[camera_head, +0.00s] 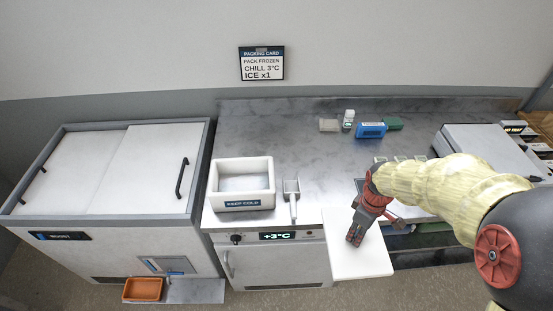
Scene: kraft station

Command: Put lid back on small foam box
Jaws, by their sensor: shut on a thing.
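The small white foam box (216,185) stands upright on the steel counter, left of centre, with a "KEEP COLD" label on its front. It is open at the top and its pale inside shows. My gripper (354,238) is to the right of the box, over the counter's front edge. It is shut on a flat white lid (365,266), which hangs out past the front edge, apart from the box.
A metal scoop (292,199) lies just right of the box. A small pale block (328,125), a white-capped bottle (348,120), a blue pack (370,130) and a green item (393,123) are at the back. A chest freezer (100,213) stands left.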

